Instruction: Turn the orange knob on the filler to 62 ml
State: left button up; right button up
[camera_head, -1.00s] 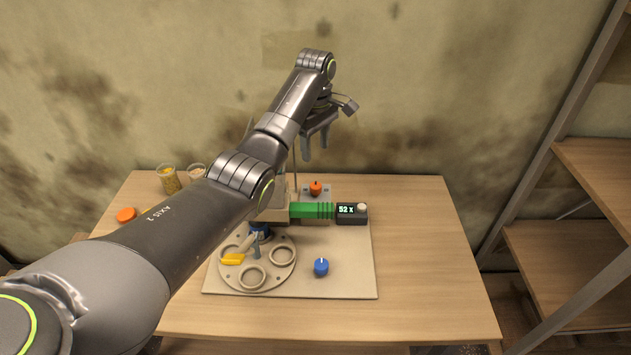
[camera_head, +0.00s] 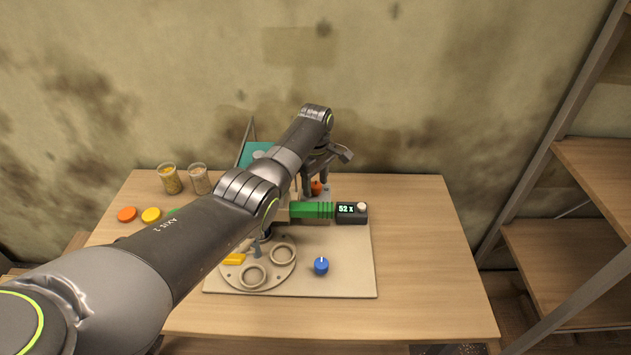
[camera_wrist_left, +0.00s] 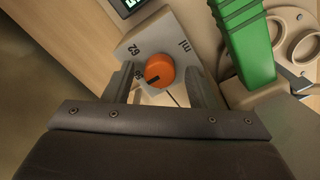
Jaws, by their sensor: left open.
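The orange knob (camera_head: 316,187) is partly covered by my left gripper (camera_head: 315,188) in the head view. In the left wrist view the knob (camera_wrist_left: 159,70) sits on a pale plate (camera_wrist_left: 150,40) marked "62" and "ml"; another number is partly hidden by a finger. A dark pointer mark lies on the knob's lower left, not toward the "62". My left gripper (camera_wrist_left: 162,84) is open, its fingers on either side of the knob; contact cannot be told. My right gripper is not in view.
A green cylinder (camera_head: 311,210) and a small display reading "52 x" (camera_head: 350,210) stand beside the knob. Jars (camera_head: 170,179) and coloured discs (camera_head: 127,214) are at left. The table's right side is clear.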

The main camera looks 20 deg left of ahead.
pick_arm(q)
jog(key=c, duration=1)
jog(key=m+p, duration=0.1)
jog(key=m, duration=0.1)
jog(key=shift+r+m, duration=0.1)
jog(key=shift+m, duration=0.2)
jog(key=m, duration=0.2)
jog(key=shift+m+p, duration=0.3)
jog(key=shift+m, duration=0.1)
jog(key=m, duration=0.6)
jog(key=shift+w+p, duration=0.1)
jog(key=shift+p, duration=0.2)
jog(key=shift+m, duration=0.4)
jog(key=o, duration=1)
